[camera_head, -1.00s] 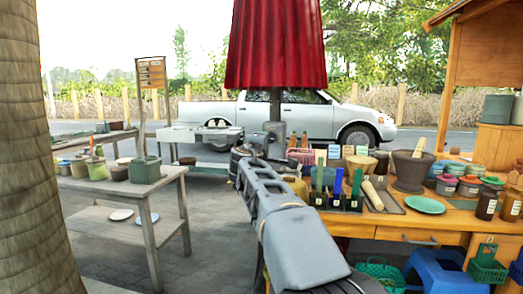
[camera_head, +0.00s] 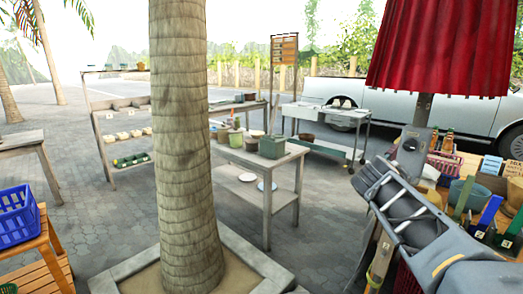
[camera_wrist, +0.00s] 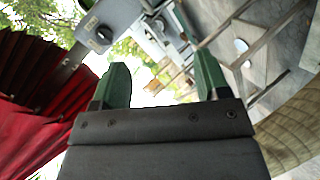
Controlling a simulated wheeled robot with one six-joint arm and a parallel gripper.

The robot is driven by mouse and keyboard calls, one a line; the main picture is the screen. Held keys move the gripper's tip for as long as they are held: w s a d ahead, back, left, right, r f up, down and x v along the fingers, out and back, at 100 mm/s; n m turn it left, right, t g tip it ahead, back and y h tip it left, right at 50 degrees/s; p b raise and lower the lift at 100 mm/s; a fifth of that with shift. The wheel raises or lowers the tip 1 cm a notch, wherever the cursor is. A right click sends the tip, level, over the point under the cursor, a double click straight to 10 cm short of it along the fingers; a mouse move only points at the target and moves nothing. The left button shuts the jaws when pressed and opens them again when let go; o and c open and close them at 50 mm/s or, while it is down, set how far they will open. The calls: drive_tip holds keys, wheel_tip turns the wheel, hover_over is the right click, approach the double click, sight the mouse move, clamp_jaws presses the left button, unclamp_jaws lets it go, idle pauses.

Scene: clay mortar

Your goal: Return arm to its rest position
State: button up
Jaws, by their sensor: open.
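My arm (camera_head: 420,215) shows at the lower right in the head view. It is raised and bent in front of the wooden work table, below the red parasol (camera_head: 440,50). My gripper (camera_wrist: 160,76) shows in the wrist view with its two green fingers well apart and nothing between them. In the head view I cannot clearly make out the fingers. The wrist view is tilted, with the red parasol cloth (camera_wrist: 35,95) on the left and paving on the right.
A palm trunk (camera_head: 182,130) in a square stone planter (camera_head: 255,262) stands near the middle. A grey table (camera_head: 285,170) with pots is behind it. A blue basket (camera_head: 15,222) sits on a wooden stand at left. Paved floor between is open.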

drive_tip(key=s+a+f+m+g+y+p, duration=0.2)
drive_tip(key=s+a+p, duration=0.4)
drive_tip(key=s, duration=0.3)
drive_tip(key=s+a+f+m+g+y+p, duration=0.2)
drive_tip(key=s+a+f+g+y+p, duration=0.2)
drive_tip(key=s+a, duration=0.5)
drive_tip(key=shift+a+m+y+p, duration=0.2)
drive_tip(key=shift+m+y+p, duration=0.2)
drive_tip(key=shift+y+p, duration=0.75)
